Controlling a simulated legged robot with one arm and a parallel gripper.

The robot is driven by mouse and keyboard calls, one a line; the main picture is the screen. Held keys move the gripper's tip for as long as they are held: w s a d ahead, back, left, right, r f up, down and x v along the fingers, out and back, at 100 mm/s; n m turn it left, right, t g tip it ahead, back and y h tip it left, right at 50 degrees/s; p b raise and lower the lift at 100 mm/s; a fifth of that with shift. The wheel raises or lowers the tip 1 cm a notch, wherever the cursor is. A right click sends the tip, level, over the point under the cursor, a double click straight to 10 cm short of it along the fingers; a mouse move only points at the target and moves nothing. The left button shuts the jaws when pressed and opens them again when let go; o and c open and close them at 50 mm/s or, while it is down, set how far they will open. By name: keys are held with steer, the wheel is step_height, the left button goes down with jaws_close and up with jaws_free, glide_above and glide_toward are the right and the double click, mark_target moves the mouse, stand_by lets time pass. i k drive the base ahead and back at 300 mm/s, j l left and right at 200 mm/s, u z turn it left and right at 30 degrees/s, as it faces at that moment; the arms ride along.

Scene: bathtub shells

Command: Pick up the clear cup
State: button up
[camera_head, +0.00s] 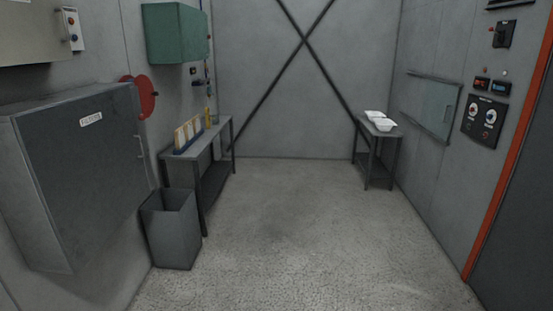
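I see no clear cup that I can make out in the head view. A small grey table (391,134) on the right, by the far wall, bears two small white tub-shaped shells (385,126). A longer grey bench (217,134) on the left bears a rack of yellowish-white upright items (188,134) and a small yellow thing (208,116) near its far end. These are too small to make out fully. My gripper is not in view.
A grey open bin (172,231) stands on the floor before the left bench. A large grey cabinet (80,160) juts from the left wall, with a green box (176,33) higher up. A control panel (484,118) is on the right wall. The middle floor is clear.

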mark_target(215, 121)
steer(key=i, duration=5.35)
steer(key=i+u, duration=0.1)
steer(key=i, duration=0.5)
steer(key=i+l+u, duration=0.1)
steer(key=i, duration=0.5)
steer(key=i+l+u, duration=0.15)
steer(key=i, duration=0.4)
steer(key=i+u, duration=0.45)
steer(key=i+l+u, duration=0.1)
steer(key=i+u, duration=0.15)
steer(key=u, duration=0.25)
steer(key=i+l+u, duration=0.25)
steer(key=u, duration=0.2)
steer(key=i+l+u, duration=0.3)
steer(key=u, duration=0.2)
steer(key=i+l+u, duration=0.25)
steer(key=l+u, duration=0.2)
steer(key=i+l+u, duration=0.15)
steer(key=l+u, duration=0.75)
steer(key=l, duration=0.2)
steer(key=l+u, duration=0.4)
steer(key=l, duration=0.25)
steer(key=l+u, duration=0.15)
steer(key=l, duration=0.25)
